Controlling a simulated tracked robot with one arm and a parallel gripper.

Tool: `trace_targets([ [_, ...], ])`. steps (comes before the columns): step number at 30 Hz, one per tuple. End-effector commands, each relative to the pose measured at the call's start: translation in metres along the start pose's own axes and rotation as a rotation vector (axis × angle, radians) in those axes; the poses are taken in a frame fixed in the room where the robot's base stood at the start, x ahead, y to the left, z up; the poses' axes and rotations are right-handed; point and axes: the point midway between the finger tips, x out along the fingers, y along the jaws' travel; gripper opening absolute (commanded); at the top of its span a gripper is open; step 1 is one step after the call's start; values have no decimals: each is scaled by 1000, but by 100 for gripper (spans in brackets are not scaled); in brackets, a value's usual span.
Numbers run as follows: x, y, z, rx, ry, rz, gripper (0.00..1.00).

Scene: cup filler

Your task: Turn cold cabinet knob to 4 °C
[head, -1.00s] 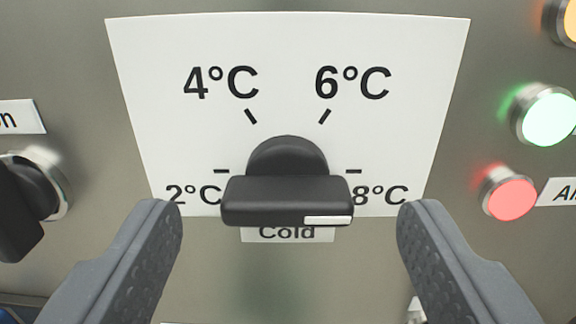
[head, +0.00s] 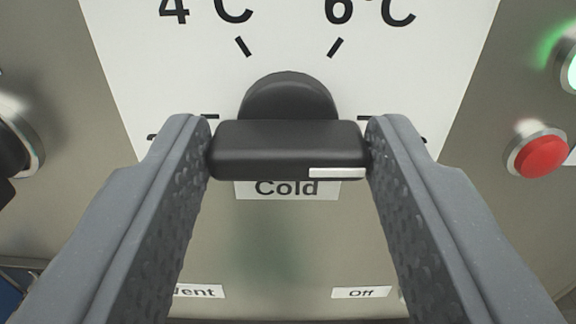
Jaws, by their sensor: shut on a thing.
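The black cold cabinet knob (head: 270,150) is in the middle of the head view, in front of a white dial plate (head: 290,50). Its bar lies level, and the white mark (head: 337,173) on it is at the right end, on the 8 °C side. The 4 °C tick (head: 241,46) is up and to the left of the knob. My gripper (head: 288,145) is shut on the knob, one finger at each end of the bar. The fingers hide most of the 2 °C and 8 °C labels. A "Cold" label (head: 287,188) is below the knob.
A red button (head: 541,156) and a lit green button (head: 570,70) are on the panel at the right. Another black knob (head: 12,150) is at the left edge. Labels ending in "ent" (head: 200,291) and reading "Off" (head: 361,293) are below.

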Motion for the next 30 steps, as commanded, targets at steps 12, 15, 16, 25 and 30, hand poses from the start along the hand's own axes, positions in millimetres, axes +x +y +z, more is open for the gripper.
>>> trace_targets([
  [12,0,-1,1,-217,0,0,21],
  [15,0,-1,2,-310,0,0,21],
  [16,0,-1,1,-337,0,0,21],
  [25,0,-3,2,-625,0,0,21],
  [30,0,-3,3,-787,-1,1,21],
])
